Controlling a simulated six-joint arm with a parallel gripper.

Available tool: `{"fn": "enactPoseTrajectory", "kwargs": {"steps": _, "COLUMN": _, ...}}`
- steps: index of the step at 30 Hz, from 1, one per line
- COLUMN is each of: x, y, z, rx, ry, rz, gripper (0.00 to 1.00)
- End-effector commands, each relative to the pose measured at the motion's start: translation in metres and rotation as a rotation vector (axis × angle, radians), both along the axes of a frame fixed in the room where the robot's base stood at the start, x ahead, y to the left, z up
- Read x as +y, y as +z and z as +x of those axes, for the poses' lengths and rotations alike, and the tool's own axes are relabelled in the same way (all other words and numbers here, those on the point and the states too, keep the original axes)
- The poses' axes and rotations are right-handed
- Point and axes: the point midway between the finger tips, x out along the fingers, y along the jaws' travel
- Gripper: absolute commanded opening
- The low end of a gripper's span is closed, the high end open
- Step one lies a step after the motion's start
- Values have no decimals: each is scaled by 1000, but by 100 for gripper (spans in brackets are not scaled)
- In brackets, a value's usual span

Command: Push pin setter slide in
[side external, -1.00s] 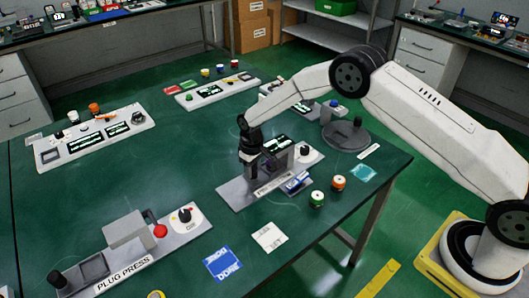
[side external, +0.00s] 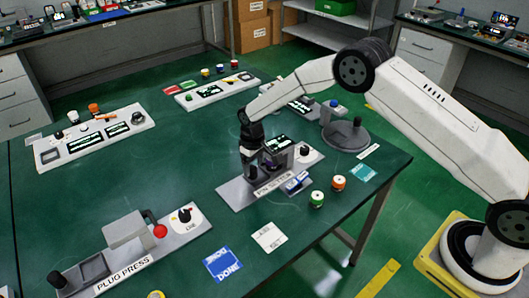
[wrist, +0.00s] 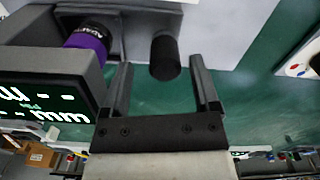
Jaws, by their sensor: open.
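The pin setter (side external: 232,196) is a grey-based device near the middle of the green table, its label partly covered. It carries a dark upright housing and a lit display. My gripper (side external: 252,165) is down over its left part. In the wrist view, my gripper (wrist: 161,68) is open, with a black cylindrical knob (wrist: 165,58) between and just beyond the fingers; I cannot tell whether they touch it. A purple-banded cylinder with lettering (wrist: 88,42) sits beside the knob, against the grey housing. The slide itself is not clearly distinguishable.
A plug press (side external: 125,240) stands at the front left. Green (side external: 317,199) and orange (side external: 338,183) capped pieces, a blue card (side external: 222,264) and a white card (side external: 269,237) lie near the pin setter. Another panel (side external: 95,137) is at the back left.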

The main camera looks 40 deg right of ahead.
Motion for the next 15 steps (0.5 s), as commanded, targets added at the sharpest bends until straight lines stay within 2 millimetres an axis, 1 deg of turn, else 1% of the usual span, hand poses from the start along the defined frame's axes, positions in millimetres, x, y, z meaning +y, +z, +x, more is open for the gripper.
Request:
{"fn": "enactPoseTrajectory", "kwargs": {"steps": 1, "x": 0, "y": 7, "z": 1, "rx": -3, "ry": 0, "rz": 1, "gripper": 78}}
{"fn": "enactPoseTrajectory", "kwargs": {"steps": 9, "x": -1, "y": 40, "z": 0, "rx": -2, "ry": 0, "rz": -1, "gripper": 78}}
{"fn": "enactPoseTrajectory", "kwargs": {"steps": 15, "x": -1, "y": 58, "z": 0, "rx": -2, "ry": -1, "rz": -1, "gripper": 78}}
